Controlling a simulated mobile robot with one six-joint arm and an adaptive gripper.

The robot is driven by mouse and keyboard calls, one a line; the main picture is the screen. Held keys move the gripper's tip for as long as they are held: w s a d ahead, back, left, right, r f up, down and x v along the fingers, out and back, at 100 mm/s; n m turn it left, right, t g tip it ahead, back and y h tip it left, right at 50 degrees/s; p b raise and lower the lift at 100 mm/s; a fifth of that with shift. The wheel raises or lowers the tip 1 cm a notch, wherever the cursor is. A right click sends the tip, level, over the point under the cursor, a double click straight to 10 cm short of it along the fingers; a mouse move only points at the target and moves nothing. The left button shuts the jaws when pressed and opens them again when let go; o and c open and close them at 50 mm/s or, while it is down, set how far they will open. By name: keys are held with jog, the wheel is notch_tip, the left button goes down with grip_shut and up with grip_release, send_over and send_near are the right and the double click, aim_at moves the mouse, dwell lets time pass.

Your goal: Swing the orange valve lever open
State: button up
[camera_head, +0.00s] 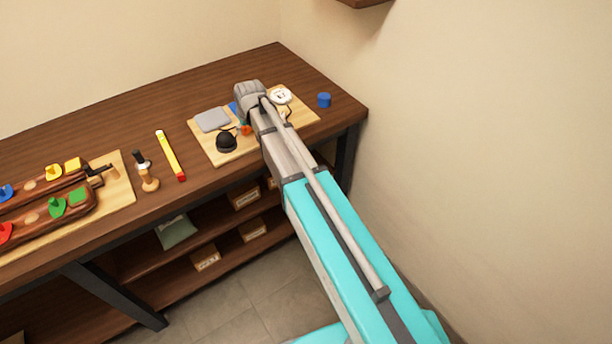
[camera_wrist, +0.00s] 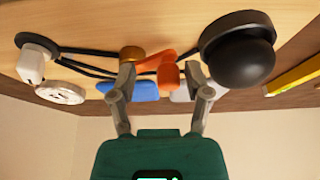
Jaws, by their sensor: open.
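The orange valve lever (camera_wrist: 168,72) shows in the wrist view between the two fingers of my gripper (camera_wrist: 160,80). It joins a brass-coloured round fitting (camera_wrist: 132,54), beside the left finger. My gripper is open, with a finger on either side of the lever; I cannot tell whether either touches it. In the head view a small orange part of the lever (camera_head: 246,129) shows beside my arm, on the light wooden board (camera_head: 222,156). My arm hides much of the valve and the gripper there.
A black dome (camera_wrist: 243,55) stands close to the right finger; it also shows in the head view (camera_head: 227,142). Dark cables (camera_wrist: 85,58), a white round dial (camera_wrist: 60,92) and a blue piece (camera_wrist: 135,91) are nearby. A yellow level (camera_head: 170,155) lies left of the board.

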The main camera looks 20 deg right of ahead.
jog(key=shift+s+d+n+g+y, duration=0.1)
jog(key=shift+d+n+g+y, duration=0.25)
jog(key=shift+n, duration=0.85)
jog(key=shift+s+d+n+g+y, duration=0.15)
jog(key=shift+d+n+y, duration=0.4)
jog(key=shift+n, duration=0.65)
jog(key=shift+w+d+n+g+y, duration=0.1)
jog(key=shift+d+n+g+y, duration=0.25)
jog(key=shift+n, duration=0.7)
jog(key=shift+w+d+n+g+y, duration=0.1)
jog(key=shift+d+n+g, duration=0.15)
jog(key=shift+d+n, duration=0.55)
jog(key=a+p+v, duration=0.1)
jog(key=p+v, duration=1.2)
jog(key=v, duration=0.1)
jog(key=s+d+f+m+h+b, duration=0.1)
jog(key=s+f+m+b, duration=0.2)
jog(key=s, duration=0.4)
jog(key=s+d+f+m+g+h+b, duration=0.1)
jog(key=s+f+m+b, duration=0.3)
jog(key=s, duration=0.4)
jog(key=s+d+f+m+g+h+b, duration=0.1)
jog(key=s+d+f+m+h+b, duration=0.1)
jog(key=s+f+m, duration=0.3)
jog(key=s+b, duration=0.1)
jog(key=s, duration=0.2)
jog(key=shift+d+b, duration=0.25)
jog(key=shift+b, duration=0.1)
